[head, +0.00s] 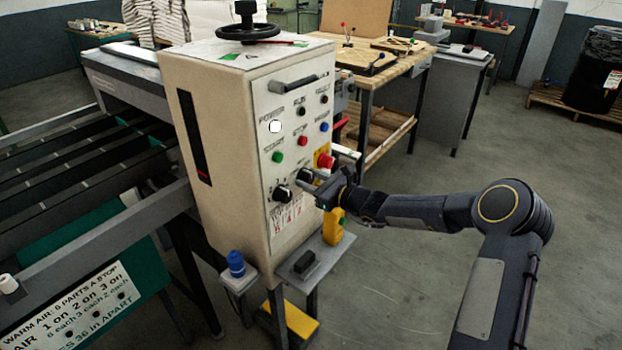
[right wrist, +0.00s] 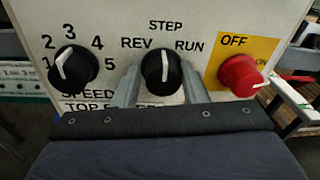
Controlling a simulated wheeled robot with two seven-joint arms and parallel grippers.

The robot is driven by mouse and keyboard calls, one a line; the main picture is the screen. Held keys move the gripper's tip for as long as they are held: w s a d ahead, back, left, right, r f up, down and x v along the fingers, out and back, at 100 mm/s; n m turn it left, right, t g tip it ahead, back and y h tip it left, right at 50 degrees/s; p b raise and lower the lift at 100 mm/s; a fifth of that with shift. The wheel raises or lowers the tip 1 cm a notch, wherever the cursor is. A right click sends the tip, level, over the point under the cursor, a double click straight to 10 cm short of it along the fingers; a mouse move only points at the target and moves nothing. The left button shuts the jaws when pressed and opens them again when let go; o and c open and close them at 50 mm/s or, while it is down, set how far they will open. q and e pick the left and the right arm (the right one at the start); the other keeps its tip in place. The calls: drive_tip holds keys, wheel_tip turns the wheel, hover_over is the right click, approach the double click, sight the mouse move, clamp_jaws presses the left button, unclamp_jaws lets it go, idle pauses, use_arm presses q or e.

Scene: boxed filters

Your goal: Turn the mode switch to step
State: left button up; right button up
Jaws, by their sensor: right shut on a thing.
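The mode switch (right wrist: 161,72) is a black round knob with a white pointer, on the cream control panel between the labels REV and RUN, with STEP above it. Its pointer stands upright, toward STEP. In the head view the mode switch (head: 305,175) is partly hidden by my gripper. My right gripper (right wrist: 162,84) has one finger on each side of the knob and is shut on it; it also shows in the head view (head: 312,181), reaching in from the right. My left gripper is not in view.
A black speed knob (right wrist: 75,68), numbered 1 to 5, is left of the switch. A red OFF/ON knob (right wrist: 241,76) on a yellow plate is close on the right. A yellow pendant (head: 334,227) hangs below my gripper. A small shelf (head: 312,258) juts out beneath the panel.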

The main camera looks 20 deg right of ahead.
drive_tip(key=shift+w+d+r, duration=0.15)
drive_tip(key=shift+r, duration=0.2)
drive_tip(key=o, duration=0.7)
drive_tip(key=shift+o, duration=0.8)
drive_tip(key=shift+f, duration=0.25)
drive_tip(key=shift+s+d, duration=0.15)
drive_tip(key=shift+s, duration=0.15)
drive_tip(key=b+v, duration=0.1)
drive_tip(key=v, duration=0.6)
drive_tip(key=shift+b, duration=0.35)
drive_tip(key=shift+c, duration=0.2)
